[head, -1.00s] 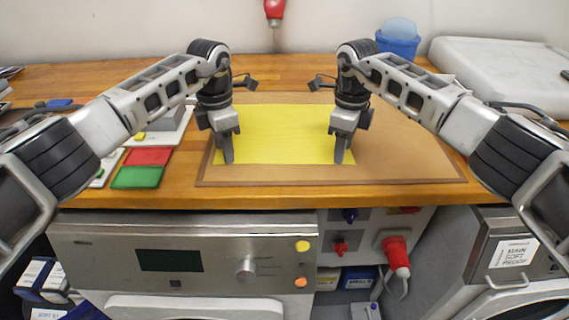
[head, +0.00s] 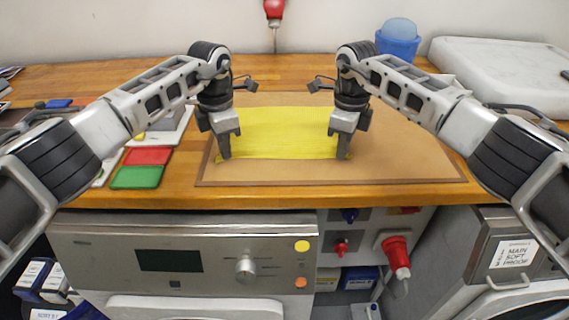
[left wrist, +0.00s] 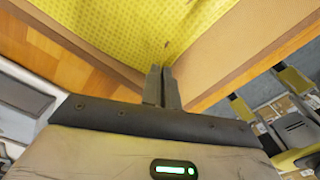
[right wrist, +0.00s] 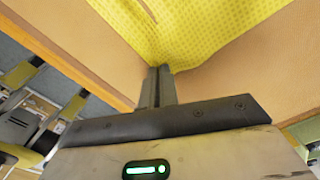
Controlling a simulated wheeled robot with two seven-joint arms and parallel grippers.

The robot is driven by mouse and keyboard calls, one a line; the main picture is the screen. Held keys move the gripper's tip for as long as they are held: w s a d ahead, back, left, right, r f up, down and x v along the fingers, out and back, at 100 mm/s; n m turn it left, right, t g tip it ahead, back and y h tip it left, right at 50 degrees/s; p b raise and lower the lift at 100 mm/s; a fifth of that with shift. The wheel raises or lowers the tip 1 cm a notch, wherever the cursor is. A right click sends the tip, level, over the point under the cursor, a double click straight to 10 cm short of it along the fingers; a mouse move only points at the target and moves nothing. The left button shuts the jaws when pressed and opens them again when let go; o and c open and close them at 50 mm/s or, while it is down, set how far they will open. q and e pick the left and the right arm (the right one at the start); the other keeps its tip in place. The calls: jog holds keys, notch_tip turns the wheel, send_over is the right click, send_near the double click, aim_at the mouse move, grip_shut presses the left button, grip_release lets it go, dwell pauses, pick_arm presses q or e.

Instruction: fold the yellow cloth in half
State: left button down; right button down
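The yellow cloth (head: 278,132) lies on the brown board between my two grippers. My left gripper (head: 225,157) is at its near left corner, and my right gripper (head: 341,157) is at its near right corner. In the left wrist view the fingers (left wrist: 163,70) are together, with the corner of the cloth (left wrist: 110,25) at their tips. In the right wrist view the fingers (right wrist: 159,70) are also together at a cloth corner, and the cloth (right wrist: 190,30) is creased there. The near edge between the grippers looks slightly raised and rippled.
The brown board (head: 410,160) is bare to the right of the cloth. Red (head: 147,156) and green (head: 137,177) squares lie to its left. A blue container (head: 398,45) and a white slab (head: 500,70) stand at the back right.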

pick_arm(q)
jog(key=shift+a, duration=0.1)
pick_arm(e)
jog(key=shift+d, duration=0.1)
